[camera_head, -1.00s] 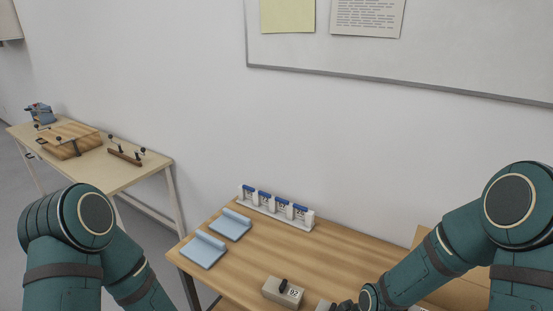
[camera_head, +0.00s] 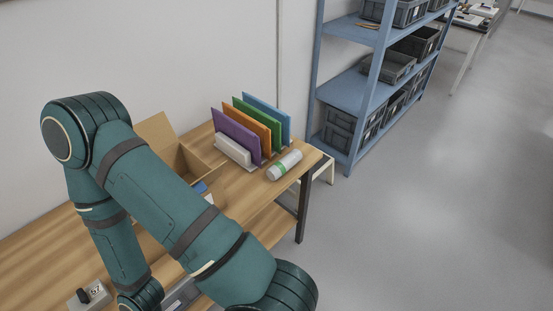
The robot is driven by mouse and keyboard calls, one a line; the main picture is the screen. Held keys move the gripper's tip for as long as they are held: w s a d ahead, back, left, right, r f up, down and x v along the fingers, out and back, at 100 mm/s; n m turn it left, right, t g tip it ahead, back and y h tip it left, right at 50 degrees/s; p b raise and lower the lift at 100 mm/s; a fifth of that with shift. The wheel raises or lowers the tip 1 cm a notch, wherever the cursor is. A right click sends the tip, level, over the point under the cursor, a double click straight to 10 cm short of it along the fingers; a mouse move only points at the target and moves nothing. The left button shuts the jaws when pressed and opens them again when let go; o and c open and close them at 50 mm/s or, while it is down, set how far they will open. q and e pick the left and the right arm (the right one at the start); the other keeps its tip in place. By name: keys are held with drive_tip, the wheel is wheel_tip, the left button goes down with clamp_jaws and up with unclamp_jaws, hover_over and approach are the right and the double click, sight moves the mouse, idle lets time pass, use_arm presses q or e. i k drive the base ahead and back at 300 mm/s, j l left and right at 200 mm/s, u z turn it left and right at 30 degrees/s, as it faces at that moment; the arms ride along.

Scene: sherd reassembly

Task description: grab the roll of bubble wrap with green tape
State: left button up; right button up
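A pale roll with a green band (camera_head: 285,165), which looks like the bubble wrap, lies on its side near the right end of the wooden table. It lies in front of the upright coloured panels. My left gripper is out of view.
Purple (camera_head: 236,135), orange (camera_head: 259,133), green and blue panels stand in a rack behind the roll. An open cardboard box (camera_head: 170,142) stands to their left, partly behind my arm. A blue shelf (camera_head: 351,93) with grey bins stands at the back. The floor at right is clear.

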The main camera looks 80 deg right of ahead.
sight(278, 168)
drive_tip(key=z, duration=2.6)
